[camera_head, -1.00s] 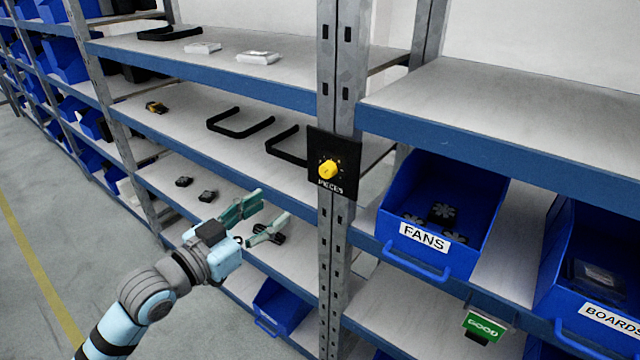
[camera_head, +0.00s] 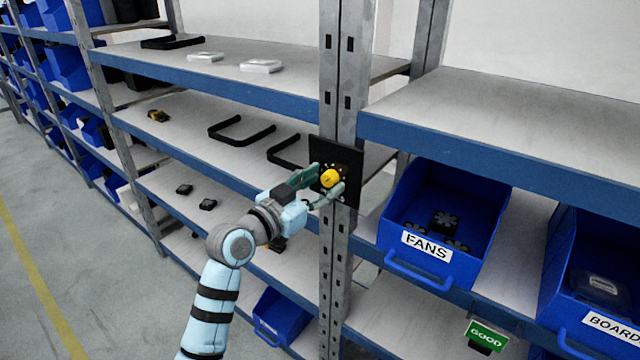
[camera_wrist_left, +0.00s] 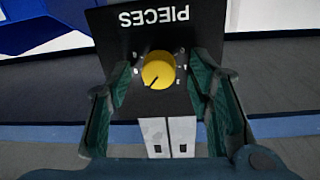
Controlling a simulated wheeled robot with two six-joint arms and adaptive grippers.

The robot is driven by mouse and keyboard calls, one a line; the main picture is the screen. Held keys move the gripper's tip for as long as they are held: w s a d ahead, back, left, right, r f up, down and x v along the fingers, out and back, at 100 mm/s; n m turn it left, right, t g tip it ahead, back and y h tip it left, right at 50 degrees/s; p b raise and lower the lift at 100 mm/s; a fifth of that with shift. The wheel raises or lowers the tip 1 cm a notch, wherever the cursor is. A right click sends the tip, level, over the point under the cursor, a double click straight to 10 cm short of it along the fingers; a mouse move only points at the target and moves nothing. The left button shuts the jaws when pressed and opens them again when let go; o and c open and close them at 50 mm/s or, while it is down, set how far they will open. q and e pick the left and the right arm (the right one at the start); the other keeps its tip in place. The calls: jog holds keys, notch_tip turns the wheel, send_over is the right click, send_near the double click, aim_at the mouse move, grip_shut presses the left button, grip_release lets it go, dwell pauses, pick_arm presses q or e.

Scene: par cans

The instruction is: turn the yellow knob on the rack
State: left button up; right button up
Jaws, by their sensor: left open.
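The yellow knob (camera_head: 330,178) sits on a black panel (camera_head: 322,154) fixed to the rack's grey metal post. My left gripper (camera_head: 328,184) is open at the panel, with one finger above and left of the knob and the other below and right of it. In the left wrist view the knob (camera_wrist_left: 158,70) shows between the two open fingers (camera_wrist_left: 162,88), with a gap on each side. A dark pointer line on the knob aims to the lower left there. The panel (camera_wrist_left: 125,45) reads PIECES, upside down. My right gripper is not in view.
The grey post (camera_head: 338,250) runs up beside blue-edged shelves. A blue FANS bin (camera_head: 465,240) stands to the right, with a green GOOD tag (camera_head: 487,335) below it. Black handles (camera_head: 240,132) lie on the shelf left of the panel.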

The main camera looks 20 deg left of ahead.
pick_arm(q)
grip_shut()
jog(key=n+p, duration=0.2)
jog(key=n, duration=0.1)
jog(key=shift+d+r+n+p, duration=0.1)
jog(key=shift+n+p, duration=0.2)
jog(key=shift+n, duration=0.1)
jog(key=n+p, duration=0.2)
jog(key=n, duration=0.1)
jog(key=shift+n, duration=0.3)
jog(key=n+p, duration=0.3)
jog(key=n, duration=0.2)
jog(key=shift+n+t, duration=0.3)
jog(key=shift+t, duration=0.1)
jog(key=shift+n+y+p, duration=0.3)
jog(key=shift+n+p, duration=0.3)
jog(key=shift+n, duration=1)
jog(key=shift+f, duration=0.2)
